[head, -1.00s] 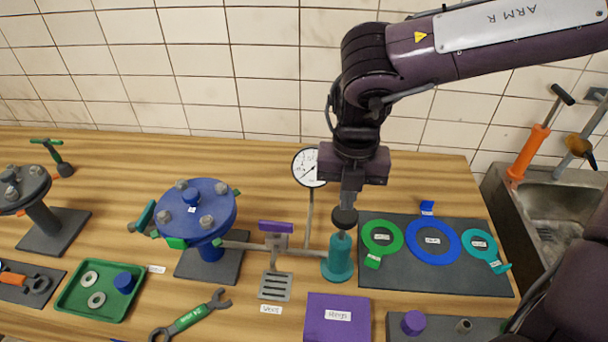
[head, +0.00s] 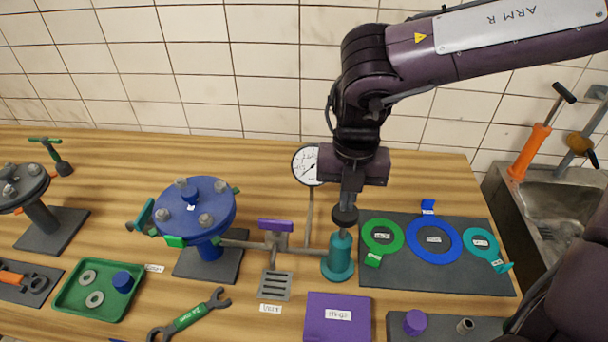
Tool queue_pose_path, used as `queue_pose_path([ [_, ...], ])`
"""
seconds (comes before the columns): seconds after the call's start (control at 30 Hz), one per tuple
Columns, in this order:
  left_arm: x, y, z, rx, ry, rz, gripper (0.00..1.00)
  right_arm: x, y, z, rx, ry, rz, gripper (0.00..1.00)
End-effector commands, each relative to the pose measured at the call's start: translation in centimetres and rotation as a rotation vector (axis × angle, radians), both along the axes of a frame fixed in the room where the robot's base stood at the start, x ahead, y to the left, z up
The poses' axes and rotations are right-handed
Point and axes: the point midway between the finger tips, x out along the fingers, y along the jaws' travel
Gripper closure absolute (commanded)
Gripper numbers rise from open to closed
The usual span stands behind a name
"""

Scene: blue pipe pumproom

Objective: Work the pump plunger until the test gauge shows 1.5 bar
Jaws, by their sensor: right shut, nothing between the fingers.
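The teal pump (head: 339,258) stands upright on the wooden bench, joined by a thin pipe to the blue flanged fitting (head: 195,212). My right gripper (head: 346,207) is shut with nothing between its fingers and points straight down over the pump. It is at the dark round plunger knob (head: 344,216), close above or touching it; I cannot tell which. The test gauge (head: 305,165) has a white dial, partly hidden by my right gripper's body. Its needle points to the lower left, but the numbers are too small to read. My left gripper is not in view.
A purple valve handle (head: 276,225) sits on the pipe above a slotted drain (head: 274,285). A purple box (head: 338,318) lies in front of the pump. A dark mat (head: 440,282) with coloured rings is to the right, and a green tray (head: 67,300) is at left.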

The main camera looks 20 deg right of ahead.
Motion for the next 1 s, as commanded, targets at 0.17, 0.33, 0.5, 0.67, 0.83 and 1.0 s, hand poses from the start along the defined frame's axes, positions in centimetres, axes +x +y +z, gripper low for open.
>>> queue_pose_path([
  [0.17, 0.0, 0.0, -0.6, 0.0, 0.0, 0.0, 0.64, 0.0, 0.0, -0.6, 0.0, 0.0, 0.0, 1.0],
  [0.33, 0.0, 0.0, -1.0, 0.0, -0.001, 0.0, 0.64, 0.0, 0.0, -1.0, 0.0, 0.0, 0.0, 1.0],
  [0.5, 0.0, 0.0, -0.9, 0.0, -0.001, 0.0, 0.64, 0.0, 0.0, -0.9, 0.0, 0.0, 0.0, 1.0],
  [0.67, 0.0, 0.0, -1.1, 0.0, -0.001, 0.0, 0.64, 0.0, 0.0, -1.1, 0.0, 0.0, 0.0, 1.0],
  [0.83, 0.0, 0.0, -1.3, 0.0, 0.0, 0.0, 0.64, 0.0, 0.0, -1.3, 0.0, 0.0, 0.0, 1.0],
  [1.0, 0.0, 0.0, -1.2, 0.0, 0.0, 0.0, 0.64, 0.0, 0.0, -1.3, 0.0, 0.0, 0.0, 1.0],
])
